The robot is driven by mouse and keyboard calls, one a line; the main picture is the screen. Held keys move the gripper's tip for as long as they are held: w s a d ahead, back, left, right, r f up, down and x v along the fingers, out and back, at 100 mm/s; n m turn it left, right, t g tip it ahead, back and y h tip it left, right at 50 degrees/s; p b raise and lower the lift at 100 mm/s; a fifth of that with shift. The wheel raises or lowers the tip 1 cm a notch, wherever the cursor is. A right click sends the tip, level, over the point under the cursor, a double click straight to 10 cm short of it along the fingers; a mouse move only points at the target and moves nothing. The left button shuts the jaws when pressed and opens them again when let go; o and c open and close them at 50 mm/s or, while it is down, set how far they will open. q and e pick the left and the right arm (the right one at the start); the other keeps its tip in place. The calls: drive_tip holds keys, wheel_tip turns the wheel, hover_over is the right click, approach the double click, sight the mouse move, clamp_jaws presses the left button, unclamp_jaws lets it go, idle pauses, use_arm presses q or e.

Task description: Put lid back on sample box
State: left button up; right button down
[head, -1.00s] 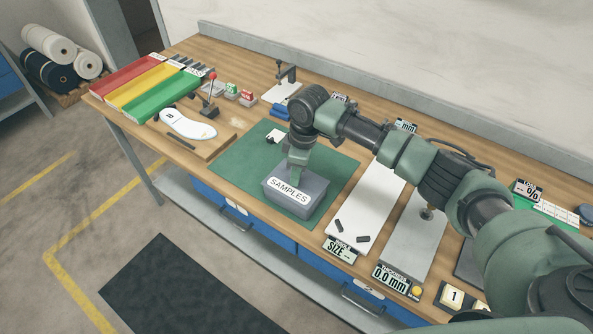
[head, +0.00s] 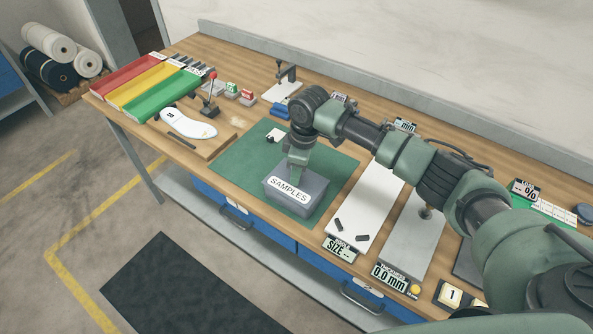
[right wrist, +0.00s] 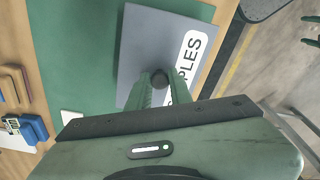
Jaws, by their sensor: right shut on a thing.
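The grey sample box (head: 303,210) stands on the green mat with its flat grey lid (head: 318,183) over it, marked SAMPLES. I cannot tell whether the lid is fully seated or slightly above the rim. My right gripper (head: 297,172) points down over the lid. In the right wrist view the gripper (right wrist: 160,84) is shut on the lid's dark round knob (right wrist: 160,77), and the lid (right wrist: 147,45) lies flat beyond the fingers, its label partly hidden by a finger. My left gripper is not in view.
The green mat (head: 250,165) has free room left of the box. A white board (head: 365,205) with small dark pieces lies to the right. A white insole (head: 187,124) lies on a wooden board to the left. Red, yellow and green trays (head: 163,102) stand at the far left.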

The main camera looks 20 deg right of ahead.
idle(0.3)
drive_tip(key=c, duration=0.7)
unclamp_jaws()
drive_tip(key=shift+r+p, duration=3.5)
drive_tip(key=shift+p, duration=0.2)
clamp_jaws()
drive_tip(key=shift+f, duration=0.35)
